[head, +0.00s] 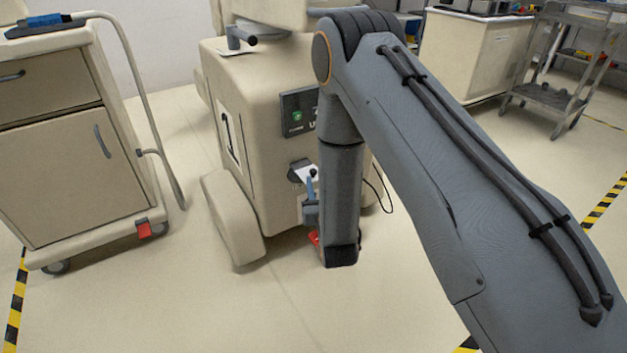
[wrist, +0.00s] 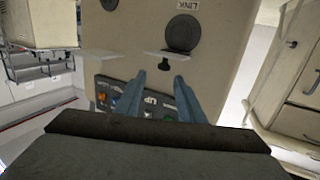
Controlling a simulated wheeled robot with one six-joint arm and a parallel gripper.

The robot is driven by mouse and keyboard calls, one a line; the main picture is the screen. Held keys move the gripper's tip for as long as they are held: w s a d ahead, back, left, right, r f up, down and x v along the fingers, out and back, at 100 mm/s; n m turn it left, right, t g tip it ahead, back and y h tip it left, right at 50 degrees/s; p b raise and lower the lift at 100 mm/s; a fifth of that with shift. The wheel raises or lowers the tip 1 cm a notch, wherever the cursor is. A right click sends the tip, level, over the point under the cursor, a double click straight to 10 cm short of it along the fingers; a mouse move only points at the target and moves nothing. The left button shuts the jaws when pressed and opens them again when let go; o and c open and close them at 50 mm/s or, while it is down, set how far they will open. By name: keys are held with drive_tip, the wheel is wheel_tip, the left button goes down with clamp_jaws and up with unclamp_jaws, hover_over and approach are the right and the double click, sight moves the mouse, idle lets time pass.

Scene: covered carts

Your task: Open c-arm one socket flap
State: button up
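The c-arm one is the beige wheeled unit (head: 262,95) in the middle of the head view, partly hidden behind my arm. A round dark flap (wrist: 182,33) shows on its beige face in the wrist view, next to an upside-down "LINK" label. The flap looks closed against the face. A dark round part (head: 298,169) shows on the unit in the head view, beside a white piece. My gripper (wrist: 159,76) is open and empty, its two blue-grey fingers apart and short of the flap in the picture.
A panel with coloured buttons (wrist: 125,100) lies behind the fingers. A small white ledge with a dark knob (wrist: 165,56) sits between fingers and flap. A beige cart (head: 60,140) stands left, a grey trolley (head: 550,95) at back right. Floor in front is clear.

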sight(314, 173)
drive_tip(key=shift+t, duration=0.3)
drive_tip(key=w, duration=0.2)
drive_tip(key=w+a+b, duration=0.1)
drive_tip(key=w, duration=0.2)
drive_tip(key=w+a, duration=0.1)
drive_tip(key=w, duration=0.1)
drive_tip(key=shift+w+f, duration=0.15)
drive_tip(key=shift+f, duration=0.25)
drive_tip(key=shift+c, duration=0.2)
drive_tip(key=shift+a, duration=0.1)
clamp_jaws()
